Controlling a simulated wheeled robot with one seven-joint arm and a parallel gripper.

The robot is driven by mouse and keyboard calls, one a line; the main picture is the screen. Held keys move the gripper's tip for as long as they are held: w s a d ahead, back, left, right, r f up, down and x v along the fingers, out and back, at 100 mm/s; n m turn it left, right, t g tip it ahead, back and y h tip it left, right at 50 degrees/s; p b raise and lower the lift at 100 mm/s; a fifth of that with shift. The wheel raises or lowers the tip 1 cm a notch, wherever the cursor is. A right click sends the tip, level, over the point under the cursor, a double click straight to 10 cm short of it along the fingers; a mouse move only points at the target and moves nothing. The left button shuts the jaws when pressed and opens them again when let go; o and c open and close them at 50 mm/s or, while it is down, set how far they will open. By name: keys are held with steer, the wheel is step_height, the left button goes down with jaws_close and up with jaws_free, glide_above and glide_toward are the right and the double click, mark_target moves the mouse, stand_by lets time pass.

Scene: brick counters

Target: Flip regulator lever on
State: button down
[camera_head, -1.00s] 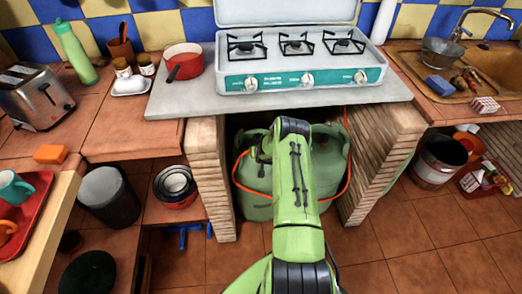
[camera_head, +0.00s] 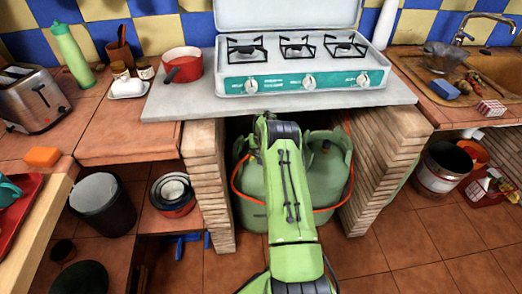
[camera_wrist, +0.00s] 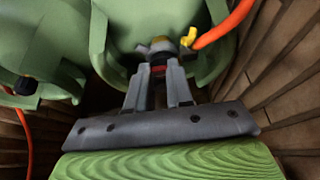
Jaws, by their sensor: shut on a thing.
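Two green gas cylinders stand in the brick bay under the stove; the right one (camera_head: 328,165) shows beside my arm. A yellow lever (camera_wrist: 188,37) sticks out at the regulator's right, beside the orange hose (camera_wrist: 225,24). My gripper (camera_wrist: 158,70) has its two grey fingers on either side of the regulator's lower part, shut on it. The lever is outside the fingers. In the head view my arm hides the gripper.
Brick walls (camera_head: 206,175) close the bay on both sides, with the counter slab (camera_head: 180,100) and stove (camera_head: 300,78) above. Tiled floor (camera_head: 400,255) is free in front at the right.

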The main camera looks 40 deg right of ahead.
steer(key=c, duration=1.3)
jaws_free()
steer(key=p+v, duration=0.3)
steer(key=v, duration=0.9)
